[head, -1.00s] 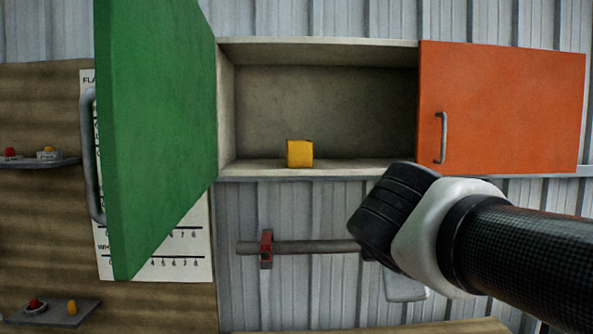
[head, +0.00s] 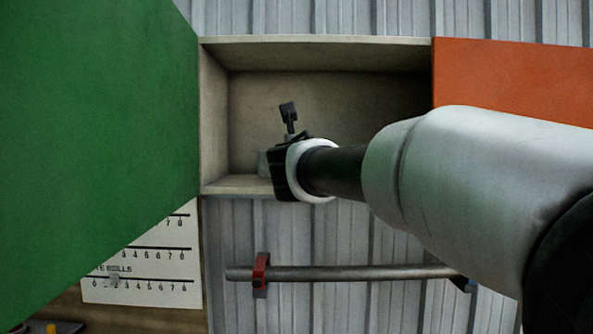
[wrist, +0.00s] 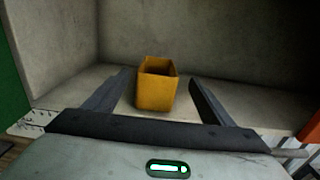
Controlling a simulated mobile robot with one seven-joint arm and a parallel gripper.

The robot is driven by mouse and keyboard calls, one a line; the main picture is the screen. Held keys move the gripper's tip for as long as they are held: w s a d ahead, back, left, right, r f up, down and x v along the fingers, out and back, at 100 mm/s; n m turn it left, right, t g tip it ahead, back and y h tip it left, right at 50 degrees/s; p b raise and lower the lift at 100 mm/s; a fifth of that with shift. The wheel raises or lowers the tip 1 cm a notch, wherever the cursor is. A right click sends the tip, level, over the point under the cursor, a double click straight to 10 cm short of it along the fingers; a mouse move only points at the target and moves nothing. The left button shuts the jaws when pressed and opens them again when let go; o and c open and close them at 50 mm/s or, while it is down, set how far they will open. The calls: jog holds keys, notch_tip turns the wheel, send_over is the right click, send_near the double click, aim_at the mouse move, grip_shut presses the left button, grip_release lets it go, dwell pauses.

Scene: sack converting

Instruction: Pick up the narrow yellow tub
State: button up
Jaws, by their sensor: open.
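The narrow yellow tub (wrist: 155,95) stands upright on the floor of the open cabinet, in the wrist view. It is open at the top. My gripper (wrist: 160,88) is open, with one finger to the left of the tub and one to the right. The tub is between the fingers toward their far ends, and I see a gap on each side. In the head view my gripper (head: 268,163) reaches into the cabinet (head: 330,95), and my arm hides the tub.
The green door (head: 95,140) stands swung open at the left of the cabinet. The orange door (head: 510,85) is at the right. A rail (head: 350,273) with a red bracket (head: 260,272) runs below. The cabinet around the tub looks empty.

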jog(key=shift+w+a+r+p, duration=0.15)
jog(key=shift+w+p, duration=0.3)
jog(key=shift+w, duration=1.3)
jog(key=shift+w+a+r+p, duration=0.15)
jog(key=shift+w+p, duration=0.25)
jog(key=shift+w, duration=1.3)
jog(key=c, duration=1.2)
